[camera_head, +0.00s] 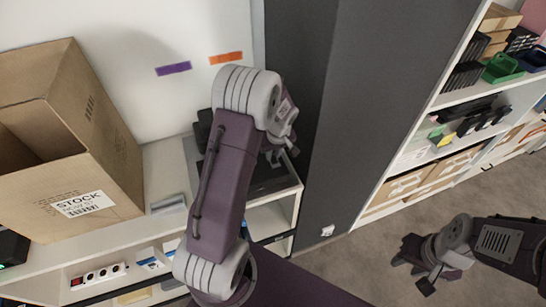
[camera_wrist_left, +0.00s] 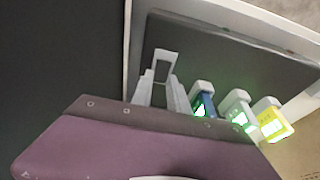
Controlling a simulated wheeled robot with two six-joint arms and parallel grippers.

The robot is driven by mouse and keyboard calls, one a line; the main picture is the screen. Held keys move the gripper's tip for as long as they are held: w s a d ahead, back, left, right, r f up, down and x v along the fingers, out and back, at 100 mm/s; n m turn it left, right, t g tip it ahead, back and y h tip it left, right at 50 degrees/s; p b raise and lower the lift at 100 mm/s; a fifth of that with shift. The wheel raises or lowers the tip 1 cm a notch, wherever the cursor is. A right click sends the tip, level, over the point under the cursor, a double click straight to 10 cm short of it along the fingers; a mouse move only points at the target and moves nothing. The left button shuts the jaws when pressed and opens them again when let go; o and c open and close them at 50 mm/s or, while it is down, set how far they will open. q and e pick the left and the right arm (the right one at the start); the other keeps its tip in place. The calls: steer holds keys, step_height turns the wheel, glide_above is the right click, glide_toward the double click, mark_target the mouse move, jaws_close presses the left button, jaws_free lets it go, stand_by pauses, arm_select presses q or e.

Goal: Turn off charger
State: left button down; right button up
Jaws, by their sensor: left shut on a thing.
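The charger (camera_wrist_left: 225,60) shows in the left wrist view as a dark slab. A blue unit (camera_wrist_left: 203,100), a white unit (camera_wrist_left: 237,108) and a yellow unit (camera_wrist_left: 271,118) stand in a row along it, with green lights lit. My left gripper (camera_wrist_left: 166,82) is shut on a small pale bracket-shaped piece (camera_wrist_left: 166,57) to the left of these units. In the head view my left arm covers much of the charger (camera_head: 275,178), and the left fingertips are hard to make out. My right gripper (camera_head: 408,276) hangs over the floor, its dark fingers apart and empty.
An open cardboard box (camera_head: 110,150) labelled STOCK stands on the left shelf top. A white power strip (camera_head: 98,275) lies below it. A tall dark grey panel (camera_head: 355,110) stands right of the charger. A white shelf (camera_head: 412,155) holds bins and cartons. Floor is clear around my right gripper.

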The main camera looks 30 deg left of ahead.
arm_select(q)
steer(key=c, duration=1.3)
jaws_free()
steer(key=shift+r, duration=0.15)
steer(key=v, duration=0.9)
steer(key=shift+b, duration=0.4)
